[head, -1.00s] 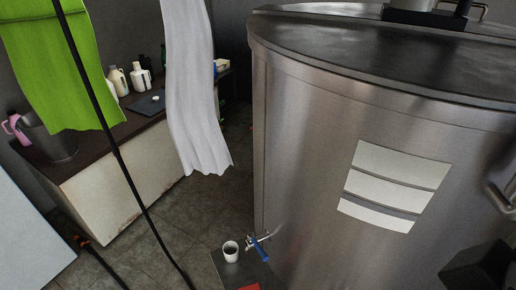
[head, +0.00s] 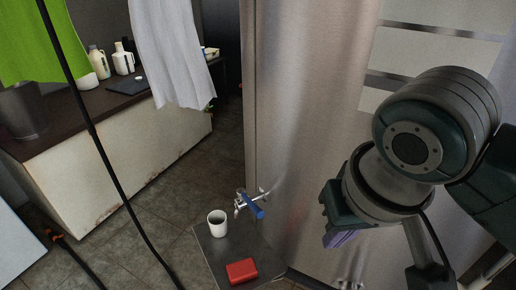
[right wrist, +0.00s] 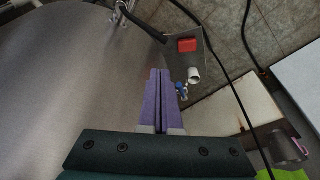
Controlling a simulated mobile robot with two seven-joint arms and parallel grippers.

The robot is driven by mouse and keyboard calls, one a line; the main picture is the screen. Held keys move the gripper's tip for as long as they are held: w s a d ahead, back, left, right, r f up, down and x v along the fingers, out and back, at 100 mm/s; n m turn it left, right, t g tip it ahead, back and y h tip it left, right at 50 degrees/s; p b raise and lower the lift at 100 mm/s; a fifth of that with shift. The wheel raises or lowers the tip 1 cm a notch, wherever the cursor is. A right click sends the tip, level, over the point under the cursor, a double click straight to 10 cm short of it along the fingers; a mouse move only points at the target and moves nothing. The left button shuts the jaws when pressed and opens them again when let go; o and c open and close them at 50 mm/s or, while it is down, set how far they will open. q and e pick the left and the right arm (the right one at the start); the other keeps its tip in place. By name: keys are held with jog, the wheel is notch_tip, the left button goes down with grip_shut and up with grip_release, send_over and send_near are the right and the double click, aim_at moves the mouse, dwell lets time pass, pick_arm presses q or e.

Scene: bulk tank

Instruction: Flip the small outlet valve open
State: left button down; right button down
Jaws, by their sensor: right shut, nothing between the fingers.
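The small outlet valve (head: 241,203) sticks out from the lower left side of the steel tank (head: 305,120). Its blue handle (head: 254,207) slants down to the right in the head view. The blue handle also shows in the right wrist view (right wrist: 181,87), just beyond my fingertips. My right gripper (head: 340,238) is to the right of the valve, apart from it. In the right wrist view its purple fingers (right wrist: 159,72) are together and empty, pointing toward the valve area. My left gripper is not in view.
A white cup (head: 217,223) and a red box (head: 241,271) stand on a grey stand (head: 213,252) below the valve. A dark hose (head: 100,140) hangs at left. A counter (head: 115,150) with jugs stands at the back left, a white cloth (head: 172,50) before it.

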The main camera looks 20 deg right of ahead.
aim_at(315, 284)
jog(key=w+d+f+m+h+b, duration=0.1)
jog(key=w+f+b, duration=0.3)
jog(key=f+b, duration=0.4)
jog(key=w+d+f+m+h+b, duration=0.1)
jog(key=w+d+f+m+b, duration=0.3)
jog(key=f+b, duration=0.4)
jog(key=shift+w+f+m+b, duration=0.3)
jog(key=shift+w+b, duration=0.25)
jog(key=shift+w, duration=0.25)
jog(key=shift+f, duration=0.1)
notch_tip(315, 284, down, 10)
jog(key=b, duration=0.2)
jog(key=shift+s+a, duration=0.15)
jog(key=shift+s, duration=0.1)
jog(key=shift+s+a+n+p, duration=0.25)
jog(key=shift+a+n+p, duration=0.15)
jog(key=shift+p, duration=0.1)
